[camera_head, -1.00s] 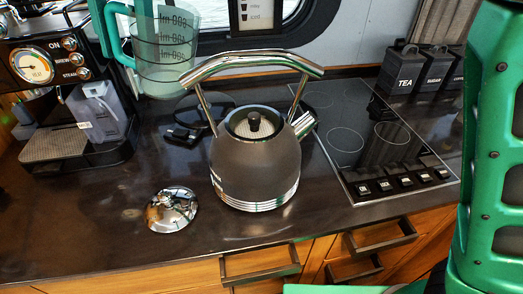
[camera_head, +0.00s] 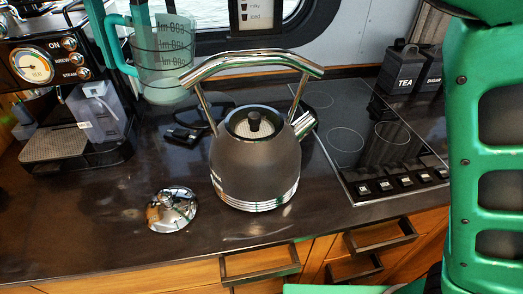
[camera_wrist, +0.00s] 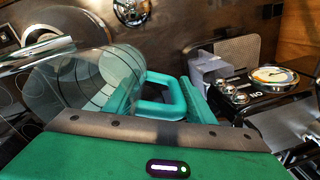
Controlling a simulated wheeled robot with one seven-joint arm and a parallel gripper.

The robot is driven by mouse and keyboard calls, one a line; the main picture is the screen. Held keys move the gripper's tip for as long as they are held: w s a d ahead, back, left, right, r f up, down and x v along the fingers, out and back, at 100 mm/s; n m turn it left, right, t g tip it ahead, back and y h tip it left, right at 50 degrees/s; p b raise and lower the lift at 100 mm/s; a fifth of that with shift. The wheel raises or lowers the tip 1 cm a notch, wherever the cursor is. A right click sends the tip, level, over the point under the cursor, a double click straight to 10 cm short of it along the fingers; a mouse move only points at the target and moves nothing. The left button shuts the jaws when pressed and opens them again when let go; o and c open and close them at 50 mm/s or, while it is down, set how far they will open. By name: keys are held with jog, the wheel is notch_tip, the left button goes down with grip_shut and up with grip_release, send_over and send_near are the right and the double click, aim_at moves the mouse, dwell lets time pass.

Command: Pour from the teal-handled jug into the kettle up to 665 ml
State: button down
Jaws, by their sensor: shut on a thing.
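The jug (camera_head: 165,65) is clear with dark scale marks and a teal handle (camera_head: 118,45). It is at the upper left in the head view, behind and left of the kettle, seemingly raised. My gripper (camera_wrist: 160,97) is shut on the jug's handle, between its two teal fingers in the wrist view. The jug body (camera_wrist: 118,72) lies left of the fingers there. Its liquid level cannot be read. The kettle (camera_head: 255,165) is dark grey and upright on the counter, with a chrome arched handle, a spout at right and a black knob in its top.
A chrome lid (camera_head: 172,209) lies on the counter (camera_head: 100,235) left of the kettle. A coffee machine (camera_head: 65,100) stands at left. A black hob (camera_head: 375,150) and dark canisters (camera_head: 405,68) are at right. The front left counter is clear.

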aim_at(114, 14)
jog(key=shift+r, duration=3.05)
